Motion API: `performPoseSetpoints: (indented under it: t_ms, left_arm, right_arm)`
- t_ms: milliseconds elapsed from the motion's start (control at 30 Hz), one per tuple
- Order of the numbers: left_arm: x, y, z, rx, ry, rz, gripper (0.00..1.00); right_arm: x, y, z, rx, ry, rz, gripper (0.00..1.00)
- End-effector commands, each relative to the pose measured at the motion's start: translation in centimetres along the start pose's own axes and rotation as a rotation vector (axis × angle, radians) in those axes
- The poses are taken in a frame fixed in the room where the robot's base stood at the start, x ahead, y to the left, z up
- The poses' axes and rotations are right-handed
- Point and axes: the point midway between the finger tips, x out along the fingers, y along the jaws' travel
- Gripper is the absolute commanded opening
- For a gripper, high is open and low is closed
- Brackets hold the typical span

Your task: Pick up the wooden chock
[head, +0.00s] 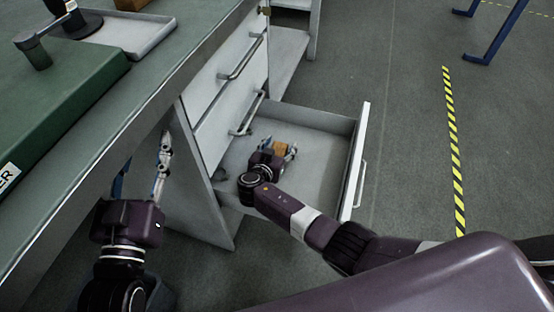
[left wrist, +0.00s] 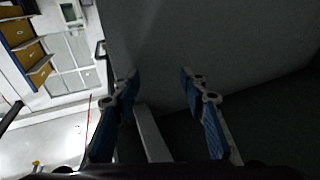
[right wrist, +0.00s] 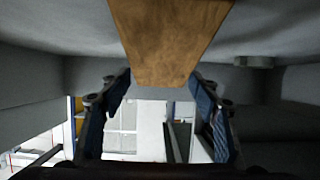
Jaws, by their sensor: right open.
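The wooden chock (head: 281,146) is a brown block in the open drawer (head: 322,172), towards its back in the head view. It also shows large at the top of the right wrist view (right wrist: 170,40), tapering to its near edge. My right gripper (head: 279,151) reaches into the drawer at the chock. Its fingers are apart, one on each side of the chock's near end, and I cannot tell whether they touch it. My left gripper (head: 158,168) is beside the cabinet, below the bench edge. In the left wrist view its fingers (left wrist: 160,75) are apart with nothing between them.
The drawer front (head: 356,160) and its side walls stand around my right gripper. A small dark round object (head: 221,174) lies at the drawer's left.

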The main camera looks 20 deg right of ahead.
Motion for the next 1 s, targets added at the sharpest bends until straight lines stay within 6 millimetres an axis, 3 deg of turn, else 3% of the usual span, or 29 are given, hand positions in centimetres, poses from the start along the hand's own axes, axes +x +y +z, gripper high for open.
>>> performPoseSetpoints:
  t_ms: [200, 500, 933, 1000]
  left_arm:
    - [0.0, 0.3, -2.5, -0.003, 0.119, 0.006, 0.4]
    - [0.0, 0.3, -2.9, -0.004, 0.133, 0.007, 0.4]
    - [0.0, 0.3, -2.8, -0.003, 0.13, 0.006, 0.4]
    - [0.0, 0.3, -2.8, -0.003, 0.13, 0.006, 0.4]
  right_arm:
    - [1.4, 0.0, 0.0, 0.001, 0.001, 0.001, 0.56]
    - [1.5, 0.0, -0.1, 0.001, 0.0, 0.0, 0.55]
    - [1.4, 0.0, 0.0, 0.001, 0.0, 0.0, 0.08]
    - [1.4, 0.0, -0.1, 0.001, 0.001, 0.0, 0.08]
